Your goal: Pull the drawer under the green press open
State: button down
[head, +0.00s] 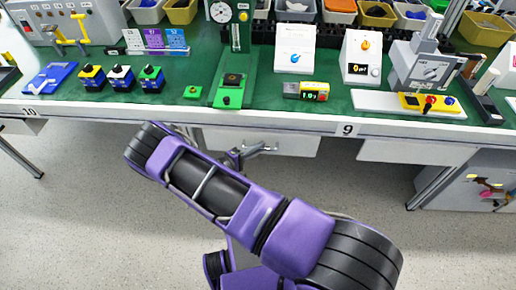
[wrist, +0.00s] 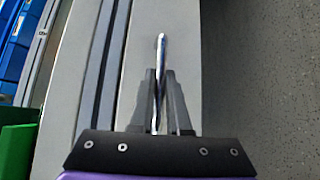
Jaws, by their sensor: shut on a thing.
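The green press (head: 231,88) with a round dial stands on the bench. Below the bench edge, under it, is a pale grey drawer (head: 297,146) whose front looks flush beneath the edge. Its metal bar handle (head: 264,147) shows in the head view. In the wrist view the handle (wrist: 162,48) sticks out between the fingers, with the grey drawer front (wrist: 184,55) behind it. My gripper (wrist: 160,80) is shut on the handle. In the head view my gripper (head: 237,156) is at the handle's left part, partly hidden by my purple arm.
The green bench top (head: 190,68) carries several switches and devices. Another pale drawer (head: 420,152) is to the right, and a grey cabinet (head: 462,187) stands further right. The floor (head: 90,215) in front of the bench is clear at the left.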

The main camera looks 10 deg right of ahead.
dwell(0.3)
jog(key=s+a+p, duration=0.1)
jog(key=s+a, duration=0.2)
jog(key=s, duration=0.7)
jog(key=s+a, duration=0.4)
jog(key=s, duration=0.7)
jog(key=shift+s+p, duration=0.2)
jog(key=shift+p, duration=0.15)
jog(key=c, duration=1.2)
grip_release()
jog(key=shift+o, duration=0.2)
jog(key=b+v, duration=0.1)
jog(key=v, duration=1.6)
jog(key=shift+a, duration=0.2)
